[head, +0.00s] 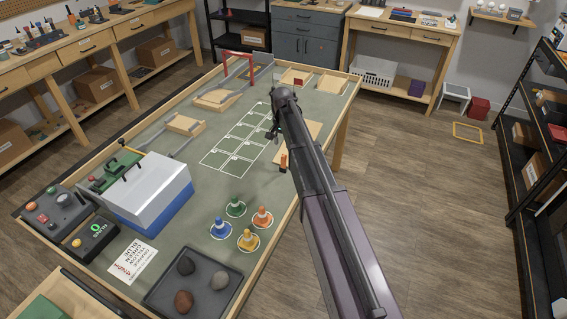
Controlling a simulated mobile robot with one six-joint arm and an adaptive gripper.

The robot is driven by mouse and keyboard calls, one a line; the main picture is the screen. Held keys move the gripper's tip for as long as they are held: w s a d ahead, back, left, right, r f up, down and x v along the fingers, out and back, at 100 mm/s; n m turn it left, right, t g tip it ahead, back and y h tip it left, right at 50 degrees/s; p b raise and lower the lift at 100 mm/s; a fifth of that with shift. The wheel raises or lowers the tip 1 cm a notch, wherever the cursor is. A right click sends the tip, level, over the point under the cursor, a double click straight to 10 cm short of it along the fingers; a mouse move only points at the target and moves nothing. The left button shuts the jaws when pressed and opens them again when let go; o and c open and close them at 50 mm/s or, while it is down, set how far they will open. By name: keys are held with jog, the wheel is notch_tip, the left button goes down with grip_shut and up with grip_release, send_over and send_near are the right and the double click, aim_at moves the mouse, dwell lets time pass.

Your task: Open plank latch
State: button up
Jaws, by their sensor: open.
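A light wooden plank or board (312,131) lies by the right edge of the green-topped table, partly hidden behind my arm. A small orange-red upright piece (283,161) stands at its near left end; I cannot tell whether this is the latch. My gripper (271,134) is small and dark in the head view, over the table just left of the board and beyond the orange-red piece. It is open, and I see nothing held in it. The latch's state cannot be made out at this size.
A white-outlined grid (232,143) lies left of my gripper. Coloured cones (248,239) and a dark tray of stones (165,300) are at the near end.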

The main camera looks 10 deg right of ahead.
aim_at(283, 156)
jog(key=shift+f+b, duration=4)
jog(key=shift+f, duration=0.3)
grip_shut()
